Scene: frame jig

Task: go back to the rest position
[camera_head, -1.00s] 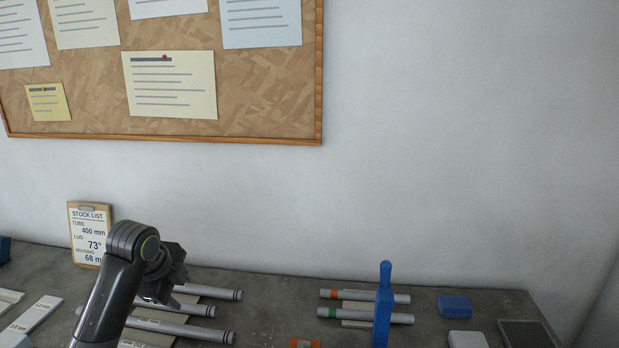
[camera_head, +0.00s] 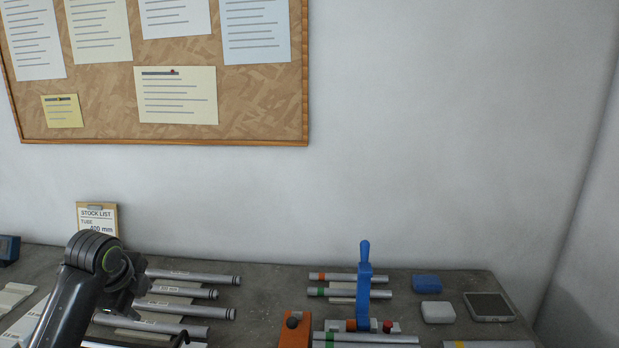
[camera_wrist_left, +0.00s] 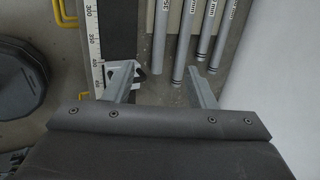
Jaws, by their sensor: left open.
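My left arm comes in from the lower left in the head view, in front of the stock list board (camera_head: 97,219). Its gripper fingers are mostly hidden there. In the left wrist view my left gripper (camera_wrist_left: 160,88) is open, with its two fingers apart and nothing between them in its hold. Beyond the fingers lie several grey tubes (camera_wrist_left: 207,42) on the bench. The same kind of tubes (camera_head: 195,277) lies right of my left arm in the head view. My right gripper is not in view.
A blue upright handle (camera_head: 364,270) stands on the bench, with an orange block (camera_head: 294,331) at its left. A blue block (camera_head: 427,284), a white block (camera_head: 437,312) and a grey tray (camera_head: 488,306) lie at the right. A ruler (camera_wrist_left: 94,45) shows in the wrist view.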

